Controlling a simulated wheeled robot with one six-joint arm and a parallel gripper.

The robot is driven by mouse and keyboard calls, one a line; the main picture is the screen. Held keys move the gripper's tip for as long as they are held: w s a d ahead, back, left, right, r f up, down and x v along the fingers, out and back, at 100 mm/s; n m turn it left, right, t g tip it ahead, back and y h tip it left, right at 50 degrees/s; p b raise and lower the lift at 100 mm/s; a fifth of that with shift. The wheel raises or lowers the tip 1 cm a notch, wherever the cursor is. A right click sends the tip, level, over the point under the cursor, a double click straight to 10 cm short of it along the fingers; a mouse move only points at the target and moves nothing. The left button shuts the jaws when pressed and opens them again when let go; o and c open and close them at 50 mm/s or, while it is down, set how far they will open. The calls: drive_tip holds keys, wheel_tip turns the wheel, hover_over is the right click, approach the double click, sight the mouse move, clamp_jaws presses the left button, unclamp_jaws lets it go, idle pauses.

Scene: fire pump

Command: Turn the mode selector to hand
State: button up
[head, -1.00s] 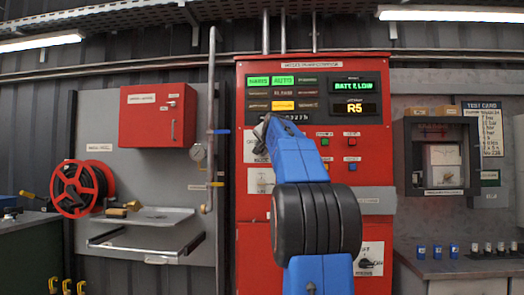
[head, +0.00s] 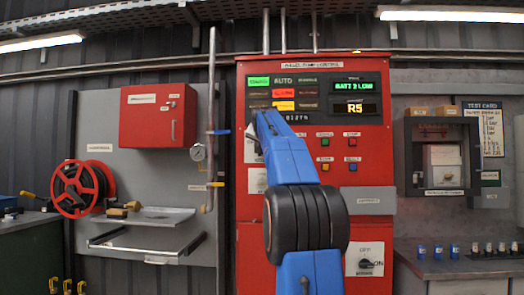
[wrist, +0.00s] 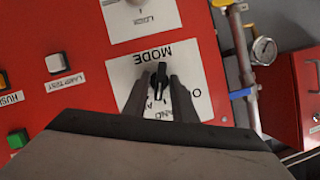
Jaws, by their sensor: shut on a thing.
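The mode selector is a small black knob (wrist: 160,75) on a white plate (wrist: 178,60) marked MODE, upside down in the wrist view. My gripper (wrist: 156,88) is shut on the knob, with one dark finger on each side of it. The fingers cover part of the plate's lettering; "ND", an "A" and an "O" show around them. I cannot tell surely which mark the knob points at. In the head view my blue arm reaches up to the red panel (head: 377,200) and hides the knob.
Lamps (head: 284,93) and a display (head: 354,86) reading BATT 2 LOW sit above. Push buttons (head: 338,150) are right of my arm. An OFF/ON switch (head: 366,262) is lower right. A pipe with a gauge (head: 198,152) and a hose reel (head: 79,189) are left.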

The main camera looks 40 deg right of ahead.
drive_tip(key=shift+w+n+g+h, duration=0.15)
drive_tip(key=shift+n+g+h, duration=0.65)
drive_tip(key=shift+n, duration=0.7)
drive_tip(key=shift+a, duration=0.1)
drive_tip(key=o, duration=0.7)
drive_tip(key=v, duration=1.7)
drive_tip(key=shift+a+r, duration=0.1)
drive_tip(key=shift+r, duration=0.1)
